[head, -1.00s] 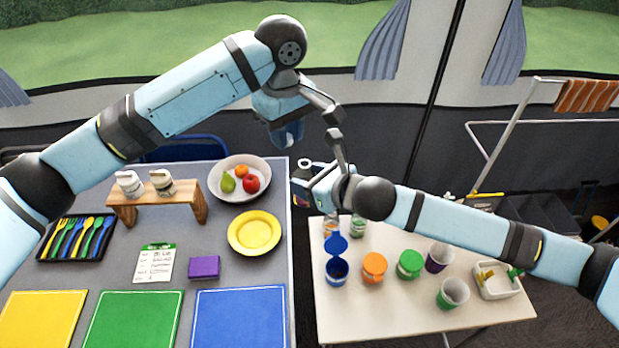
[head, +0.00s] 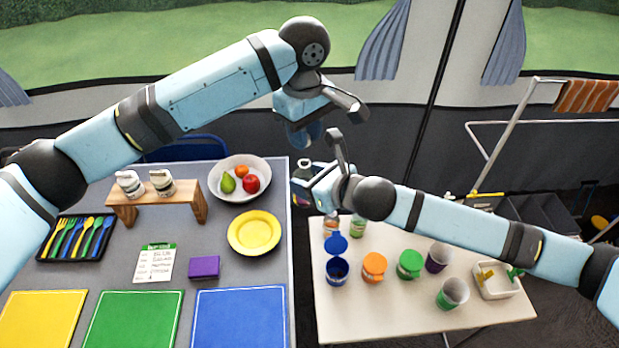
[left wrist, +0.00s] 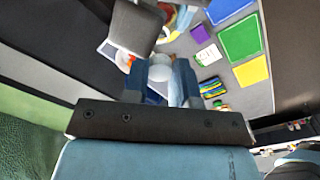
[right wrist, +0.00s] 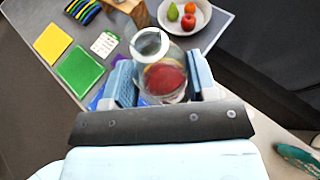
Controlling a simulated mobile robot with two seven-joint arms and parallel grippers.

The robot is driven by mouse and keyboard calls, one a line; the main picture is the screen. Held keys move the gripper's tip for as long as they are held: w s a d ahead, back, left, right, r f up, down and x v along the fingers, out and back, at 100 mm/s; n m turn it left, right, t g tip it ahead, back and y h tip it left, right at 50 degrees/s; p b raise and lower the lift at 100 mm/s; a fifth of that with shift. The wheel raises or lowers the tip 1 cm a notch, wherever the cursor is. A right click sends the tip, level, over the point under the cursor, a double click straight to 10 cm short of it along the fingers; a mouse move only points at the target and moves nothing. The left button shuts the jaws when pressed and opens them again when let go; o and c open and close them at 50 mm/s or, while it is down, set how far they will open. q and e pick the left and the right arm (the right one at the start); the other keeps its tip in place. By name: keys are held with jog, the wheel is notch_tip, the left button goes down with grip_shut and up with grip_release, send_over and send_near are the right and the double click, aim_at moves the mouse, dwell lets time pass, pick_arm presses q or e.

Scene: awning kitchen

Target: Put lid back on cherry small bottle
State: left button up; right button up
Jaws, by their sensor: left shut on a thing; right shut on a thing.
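My right gripper (head: 304,182) is shut on the cherry small bottle (right wrist: 165,78), a clear bottle with red contents. In the right wrist view the bottle stands between the fingers, with its round mouth (right wrist: 150,44) uncovered. Its neck shows in the head view (head: 305,163). My left gripper (head: 305,136) is above the bottle, pointing down, with a gap between them. It is shut on a small pale thing (left wrist: 158,72), seen between its fingers in the left wrist view. This looks like the lid, but its shape is partly hidden by the fingers.
The grey table (head: 285,270) at left holds a fruit bowl (head: 222,170), a yellow plate (head: 254,248) and a wooden stand (head: 110,205). The white table (head: 400,322) at right holds several jars and cups. Both grippers are near the gap between the tables.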

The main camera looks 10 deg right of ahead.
pick_arm(q)
jog(key=shift+f, duration=0.8)
jog(key=shift+f, duration=0.85)
jog(key=shift+f, duration=0.55)
jog(key=o, duration=0.9)
jog(key=shift+s+r, duration=0.1)
jog(key=shift+r, duration=2.2)
